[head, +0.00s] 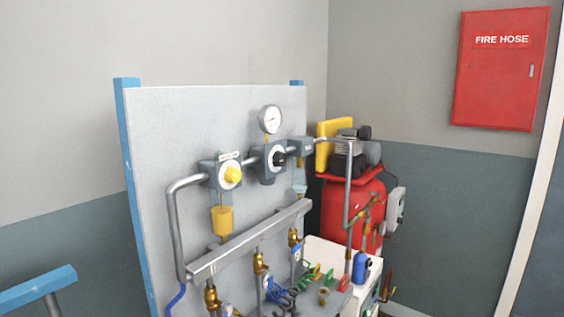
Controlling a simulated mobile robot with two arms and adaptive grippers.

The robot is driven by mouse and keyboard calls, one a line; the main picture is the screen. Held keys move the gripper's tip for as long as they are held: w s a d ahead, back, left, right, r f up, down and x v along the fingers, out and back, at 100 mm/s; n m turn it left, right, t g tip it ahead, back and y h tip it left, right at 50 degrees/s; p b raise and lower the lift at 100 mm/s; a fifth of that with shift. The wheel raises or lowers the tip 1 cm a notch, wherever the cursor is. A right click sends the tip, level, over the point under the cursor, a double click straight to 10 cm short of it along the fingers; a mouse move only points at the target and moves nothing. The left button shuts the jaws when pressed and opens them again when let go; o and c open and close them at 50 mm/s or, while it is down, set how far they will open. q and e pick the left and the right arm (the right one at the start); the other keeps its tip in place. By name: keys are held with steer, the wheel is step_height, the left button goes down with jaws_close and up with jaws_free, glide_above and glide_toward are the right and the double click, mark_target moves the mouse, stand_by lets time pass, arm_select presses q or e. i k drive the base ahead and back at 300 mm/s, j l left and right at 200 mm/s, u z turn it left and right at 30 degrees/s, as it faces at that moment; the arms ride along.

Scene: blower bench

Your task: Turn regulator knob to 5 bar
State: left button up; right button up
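The grey panel (180,125) carries a pipe run with a regulator block (268,164) near its upper right. I cannot read the label. Neither of my grippers is in view, and nothing touches the knobs.
A grey manifold bar (250,238) with brass valves crosses the panel below. A red compressor tank (345,215) stands behind at right, beside a vertical pipe (348,190). Small coloured fittings and a blue bottle (361,266) sit low right. A blue rail (38,288) is at lower left.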

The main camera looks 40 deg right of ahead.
mark_target(280, 160)
steer(key=z, duration=1.15)
